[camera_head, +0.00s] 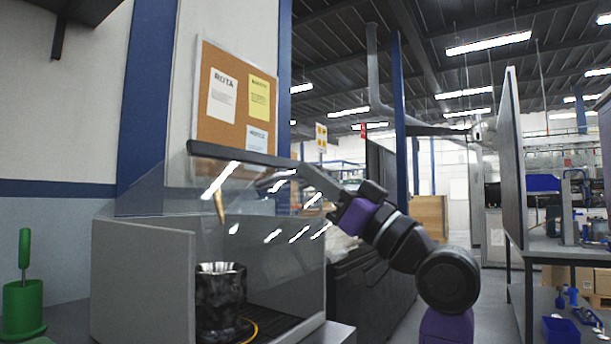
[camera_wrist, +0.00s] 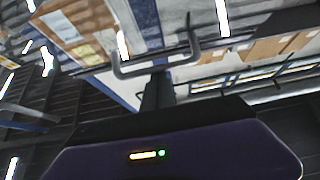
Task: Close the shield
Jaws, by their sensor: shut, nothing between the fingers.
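The shield is a clear panel with a dark top bar (camera_head: 235,154), on a grey enclosure (camera_head: 145,268) in the head view. It slants over the enclosure, and bright reflections show on it. A grey U-shaped handle (camera_head: 272,181) is on the shield; it also shows in the wrist view (camera_wrist: 128,70). My gripper (camera_head: 312,172) is shut and empty, at the right end of the top bar, close to the handle. In the wrist view its dark fingers (camera_wrist: 159,80) point at the middle of the handle. Whether they touch it I cannot tell.
Inside the enclosure a dark machined housing (camera_head: 220,298) stands under a golden pointed tool (camera_head: 219,206). A green holder (camera_head: 22,305) stands at the left. A corkboard (camera_head: 232,105) hangs behind. A workbench (camera_head: 560,250) is at the right, with open floor between.

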